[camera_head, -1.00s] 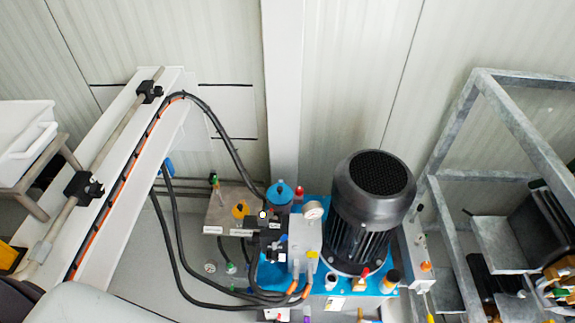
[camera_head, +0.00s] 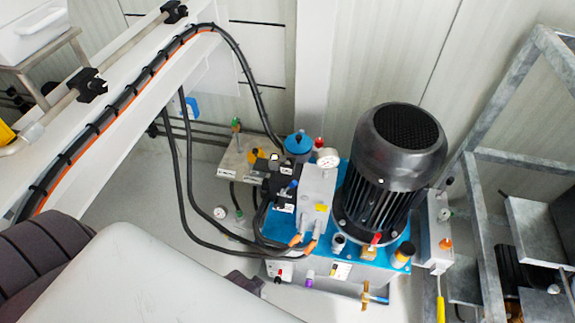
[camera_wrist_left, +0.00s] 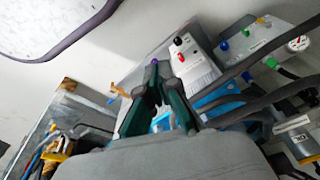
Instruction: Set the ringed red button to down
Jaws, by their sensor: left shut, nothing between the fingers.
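A small white panel (camera_head: 291,268) with a red button (camera_head: 280,272) is on the front of the blue pump unit, low in the head view. In the left wrist view the panel (camera_wrist_left: 195,62) is just beyond the fingertips, with a red button (camera_wrist_left: 178,41) on it. I see no clear ring around the button. My left gripper (camera_wrist_left: 157,72) is shut and empty, its tips pointing toward the panel's edge, near a purple knob (camera_wrist_left: 154,62). I cannot tell whether the tips touch anything. In the head view my grey arm link mostly hides this gripper. My right gripper is not in view.
Black hoses (camera_head: 184,180) loop left of the pump unit. A large black motor (camera_head: 390,165) stands on its blue top (camera_head: 350,243). A grey metal frame (camera_head: 492,220) stands at the right.

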